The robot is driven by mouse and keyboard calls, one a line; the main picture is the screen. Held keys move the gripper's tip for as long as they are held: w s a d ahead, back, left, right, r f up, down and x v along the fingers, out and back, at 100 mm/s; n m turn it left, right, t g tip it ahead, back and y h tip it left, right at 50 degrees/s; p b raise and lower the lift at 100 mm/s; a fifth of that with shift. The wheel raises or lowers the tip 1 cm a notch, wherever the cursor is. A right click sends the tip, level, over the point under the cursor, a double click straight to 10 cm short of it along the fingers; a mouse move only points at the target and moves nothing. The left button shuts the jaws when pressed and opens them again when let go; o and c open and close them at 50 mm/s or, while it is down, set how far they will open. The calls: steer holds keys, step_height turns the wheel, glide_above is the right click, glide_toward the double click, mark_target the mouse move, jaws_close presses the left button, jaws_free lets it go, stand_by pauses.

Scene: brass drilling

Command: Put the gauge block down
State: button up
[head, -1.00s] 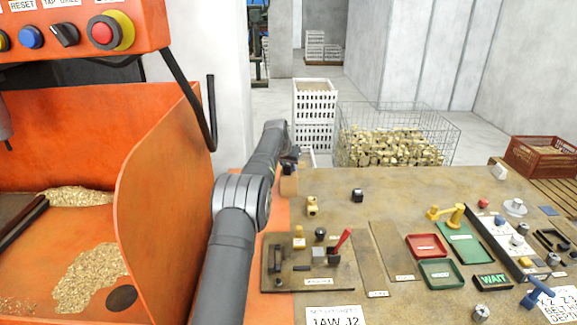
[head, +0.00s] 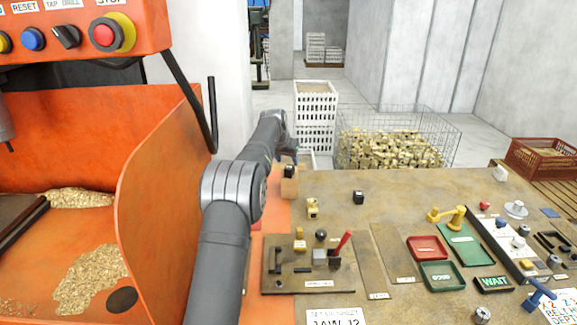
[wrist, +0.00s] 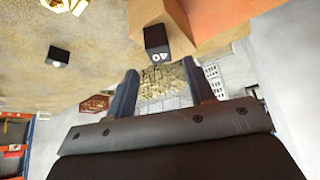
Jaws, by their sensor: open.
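The black gauge block (head: 289,171) stands on top of a brown wooden block (head: 288,188) at the bench's far left corner. In the wrist view the gauge block (wrist: 156,40) shows a white marking on its end, and the wooden block (wrist: 185,20) is behind it. My gripper (wrist: 162,85) is open and empty, its two fingers apart with the gauge block just beyond their tips. In the head view my gripper (head: 289,148) is just behind and above the gauge block, partly hidden by my arm.
Another black block (head: 358,197) and a brass part (head: 312,208) lie on the bench (head: 400,195). A fixture plate with a red lever (head: 342,243) is nearer. Red (head: 427,247) and green trays are to the right. An orange machine guard (head: 165,200) stands left of my arm.

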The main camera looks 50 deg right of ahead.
mark_target(290, 166)
steer(key=v, duration=0.6)
steer(key=shift+r, duration=0.2)
steer(key=x, duration=1.2)
steer(key=shift+s+a, duration=0.1)
steer(key=shift+a, duration=0.05)
steer(key=shift+r, duration=1.25)
steer(key=shift+f, duration=0.1)
